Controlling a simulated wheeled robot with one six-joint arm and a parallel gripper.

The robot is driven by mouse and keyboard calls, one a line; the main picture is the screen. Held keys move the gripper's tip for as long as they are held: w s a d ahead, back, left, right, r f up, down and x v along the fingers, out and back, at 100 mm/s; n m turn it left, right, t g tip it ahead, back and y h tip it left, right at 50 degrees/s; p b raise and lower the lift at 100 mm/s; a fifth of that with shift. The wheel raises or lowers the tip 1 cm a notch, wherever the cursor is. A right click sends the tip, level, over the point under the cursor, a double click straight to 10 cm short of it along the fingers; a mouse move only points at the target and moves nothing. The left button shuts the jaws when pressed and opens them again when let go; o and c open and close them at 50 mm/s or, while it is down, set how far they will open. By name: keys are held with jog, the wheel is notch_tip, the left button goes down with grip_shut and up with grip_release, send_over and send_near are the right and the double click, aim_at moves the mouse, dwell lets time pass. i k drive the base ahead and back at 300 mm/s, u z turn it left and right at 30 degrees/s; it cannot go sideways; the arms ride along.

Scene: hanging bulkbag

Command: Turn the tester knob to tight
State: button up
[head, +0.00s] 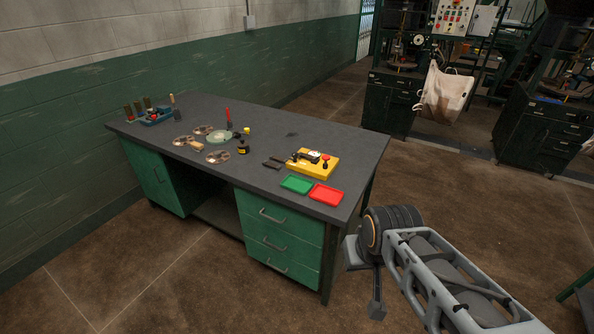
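The tester appears to be the yellow box (313,167) on the right part of the dark workbench top. It has black parts on top and a small red knob (325,157) at its right side. The knob's setting is too small to read. My arm reaches in from the lower right, well apart from the tester. What looks like part of my gripper (376,308) hangs below the arm's end joint, in front of the bench's right side. Its fingers are mostly hidden, so I cannot tell if it is open.
A green tray (297,184) and a red tray (325,195) lie in front of the tester. Several metal discs, a bowl (222,136) and tools cover the bench's left part. A bulk bag (445,92) hangs at the back right. The floor right of the bench is clear.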

aim_at(295, 155)
jog(key=z, duration=0.65)
jog(key=k, duration=0.2)
jog(key=u, duration=1.7)
jog(key=i, duration=1.45)
jog(key=z, duration=1.1)
jog(key=i, duration=0.4)
jog(key=z, duration=0.5)
